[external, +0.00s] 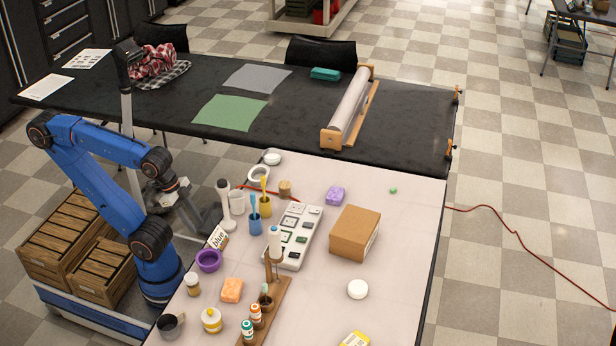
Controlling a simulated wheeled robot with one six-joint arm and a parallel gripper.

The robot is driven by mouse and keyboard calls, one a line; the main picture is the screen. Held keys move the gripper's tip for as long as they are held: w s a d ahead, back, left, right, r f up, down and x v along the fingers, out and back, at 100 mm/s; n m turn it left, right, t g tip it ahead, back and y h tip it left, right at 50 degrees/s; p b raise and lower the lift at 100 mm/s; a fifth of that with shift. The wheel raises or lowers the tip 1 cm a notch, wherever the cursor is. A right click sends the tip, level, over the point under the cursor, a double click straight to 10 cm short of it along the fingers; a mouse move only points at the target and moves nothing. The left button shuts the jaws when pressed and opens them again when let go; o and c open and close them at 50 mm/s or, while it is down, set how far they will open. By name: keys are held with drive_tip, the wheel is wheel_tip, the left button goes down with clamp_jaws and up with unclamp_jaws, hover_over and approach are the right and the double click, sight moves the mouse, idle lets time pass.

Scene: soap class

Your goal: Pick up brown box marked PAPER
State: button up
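A brown cardboard box (355,232) stands on the right part of the pale table. Its top and front sides show, and I cannot make out any lettering on it. My gripper (203,218) is at the left edge of the pale table, pointing down, well to the left of the box and apart from it. The gripper is small and dark in this view, and I cannot tell whether its fingers are open or shut.
Between gripper and box stand a white bottle (223,197), blue and yellow cups, and a white tray (309,222) of stamps. A purple soap (335,195) lies behind the box, a white disc (357,289) in front. A black table (400,120) adjoins behind. Table right of the box is clear.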

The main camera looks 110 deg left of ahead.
drive_tip(key=o, duration=1.8)
drive_tip(key=shift+c, duration=0.2)
wheel_tip(320, 180, up, 20)
drive_tip(key=n+g, duration=0.5)
drive_tip(key=n, duration=1.2)
hover_over(356, 222)
wheel_tip(356, 222, down, 12)
drive_tip(key=shift+d+f, duration=0.25)
drive_tip(key=shift+f, duration=1.2)
drive_tip(key=shift+d+f, duration=0.1)
drive_tip(key=shift+f, duration=1.2)
